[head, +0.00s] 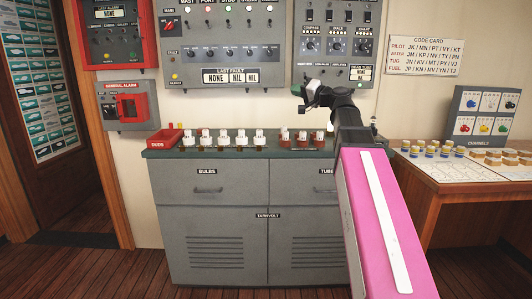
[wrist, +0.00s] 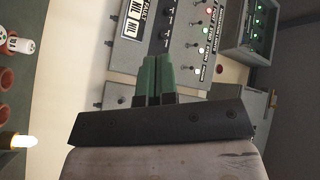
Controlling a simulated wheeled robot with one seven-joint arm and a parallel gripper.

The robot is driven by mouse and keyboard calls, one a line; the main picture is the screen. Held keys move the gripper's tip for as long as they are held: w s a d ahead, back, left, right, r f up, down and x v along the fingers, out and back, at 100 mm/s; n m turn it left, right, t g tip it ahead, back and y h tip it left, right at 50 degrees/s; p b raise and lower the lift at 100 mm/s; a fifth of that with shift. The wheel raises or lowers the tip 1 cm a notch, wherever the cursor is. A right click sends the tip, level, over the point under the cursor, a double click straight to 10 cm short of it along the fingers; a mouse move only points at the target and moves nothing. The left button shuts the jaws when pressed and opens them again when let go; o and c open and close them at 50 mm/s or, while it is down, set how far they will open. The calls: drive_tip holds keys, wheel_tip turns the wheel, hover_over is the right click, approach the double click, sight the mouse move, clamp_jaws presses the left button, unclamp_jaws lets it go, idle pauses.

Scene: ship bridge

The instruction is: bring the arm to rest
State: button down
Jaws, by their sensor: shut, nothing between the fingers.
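My gripper (head: 300,98) is raised in front of the wall panels, above the right part of the grey cabinet, in the head view. My pink arm link reaches up to it from the lower right. In the wrist view the two green fingers of my gripper (wrist: 155,80) are together with nothing between them. The fingers point toward the panel marked NIL. They look clear of the cabinet top (head: 260,149); whether they are near the panel face I cannot tell.
White bulbs (head: 222,138) and reddish holders (head: 302,138) stand in rows on the cabinet, with a red DUDS tray (head: 165,139) at its left. A wooden desk (head: 450,175) with several small jars stands at right. A doorway opens at left; the front floor is clear.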

drive_tip(key=s+f+g+h, duration=0.2)
drive_tip(key=f+g+h, duration=0.15)
drive_tip(key=f, duration=1.45)
drive_tip(key=s+f+g+h, duration=0.15)
drive_tip(key=f+h, duration=0.25)
drive_tip(key=f, duration=1.4)
drive_tip(key=s+d+f+g+h, duration=0.3)
drive_tip(key=s+f, duration=0.5)
drive_tip(key=f, duration=0.5)
drive_tip(key=s+d+f+g+h, duration=0.4)
drive_tip(key=s+f, duration=0.4)
drive_tip(key=f, duration=0.5)
drive_tip(key=shift+s+d, duration=0.3)
drive_tip(key=shift+s, duration=0.1)
drive_tip(key=shift+w+h, duration=0.1)
drive_tip(key=shift+h, duration=0.15)
